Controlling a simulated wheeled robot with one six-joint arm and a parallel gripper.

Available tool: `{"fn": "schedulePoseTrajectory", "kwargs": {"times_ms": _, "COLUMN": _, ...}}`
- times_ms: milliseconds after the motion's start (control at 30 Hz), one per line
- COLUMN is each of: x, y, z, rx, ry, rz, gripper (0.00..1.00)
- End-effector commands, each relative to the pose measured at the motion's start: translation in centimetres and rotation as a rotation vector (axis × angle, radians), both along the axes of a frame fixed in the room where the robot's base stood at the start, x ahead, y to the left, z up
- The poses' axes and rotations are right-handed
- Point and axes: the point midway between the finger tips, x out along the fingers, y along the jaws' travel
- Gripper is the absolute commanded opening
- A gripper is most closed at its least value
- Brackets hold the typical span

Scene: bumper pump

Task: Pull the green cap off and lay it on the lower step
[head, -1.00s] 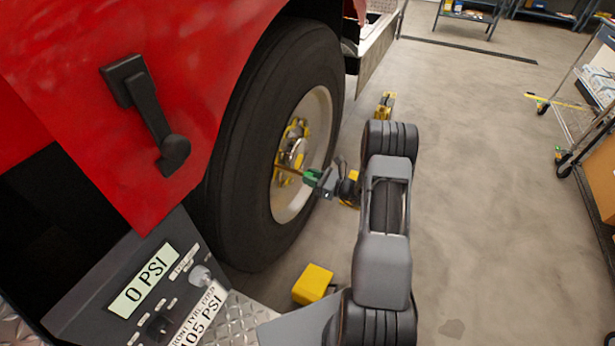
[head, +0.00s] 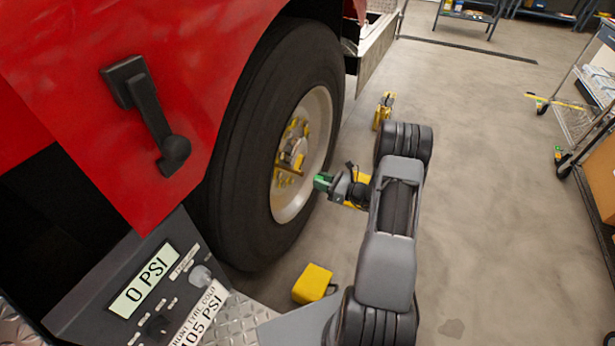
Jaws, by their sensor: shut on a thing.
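The green cap (head: 322,182) is between the jaws of my gripper (head: 329,183), which is shut on it. Cap and gripper are in front of the wheel (head: 305,150), a little right of the hub and apart from the brass-coloured valve stem (head: 289,168). The stem's end shows bare. The diamond-plate step (head: 235,318) at the bottom, beside the gauge panel, may be the lower step; I cannot tell for sure.
A gauge panel (head: 140,290) reads 0 PSI at the lower left. A yellow block (head: 312,284) lies on the floor by the tyre. A black handle (head: 147,115) juts from the red bodywork. A wire cart (head: 580,100) stands at the right. The floor between is clear.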

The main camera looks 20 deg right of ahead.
Motion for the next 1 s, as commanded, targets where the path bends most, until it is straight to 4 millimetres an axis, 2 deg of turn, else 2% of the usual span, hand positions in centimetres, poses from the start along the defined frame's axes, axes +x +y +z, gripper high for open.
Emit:
{"fn": "schedulePoseTrajectory", "kwargs": {"times_ms": 500, "x": -1.4, "y": -1.3, "z": 0.0, "rx": 0.0, "ry": 0.0, "rz": -0.001, "gripper": 0.0}}
{"fn": "schedulePoseTrajectory", "kwargs": {"times_ms": 1000, "x": -1.6, "y": -1.4, "z": 0.0, "rx": 0.0, "ry": 0.0, "rz": 0.0, "gripper": 0.0}}
